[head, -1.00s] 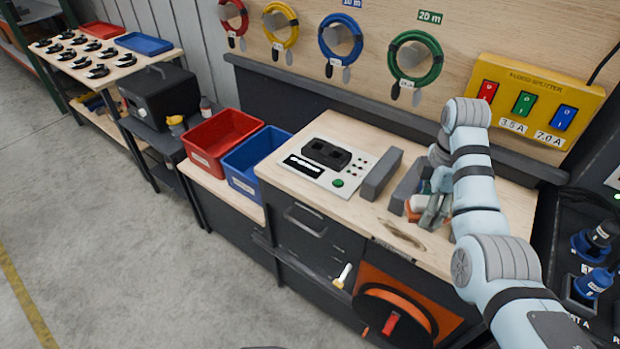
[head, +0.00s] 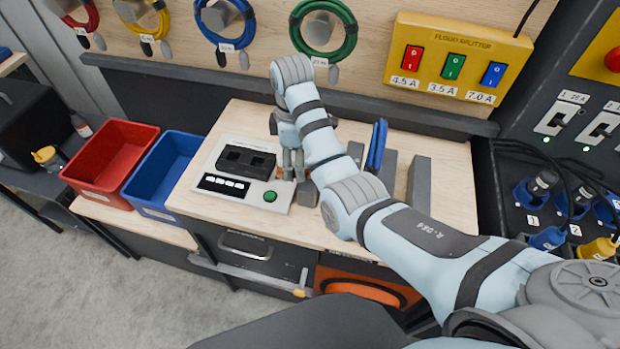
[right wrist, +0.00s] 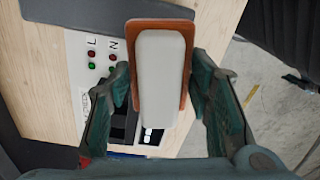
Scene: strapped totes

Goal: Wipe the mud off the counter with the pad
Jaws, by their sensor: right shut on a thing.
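My right gripper (head: 292,168) is over the wooden counter (head: 450,190), beside the right end of the white control panel. In the right wrist view it is shut on the pad (right wrist: 163,75), a pale block on a brown-orange base, with a finger on each side. No mud shows clearly now; my right arm hides part of the counter's front. My left gripper is not in view.
The control panel (head: 212,184) with a black socket and green button lies left of the gripper. Grey blocks (head: 418,185) and an upright blue item (head: 377,145) stand to the right. Red (head: 110,160) and blue (head: 163,172) bins are at left. The counter's right end is clear.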

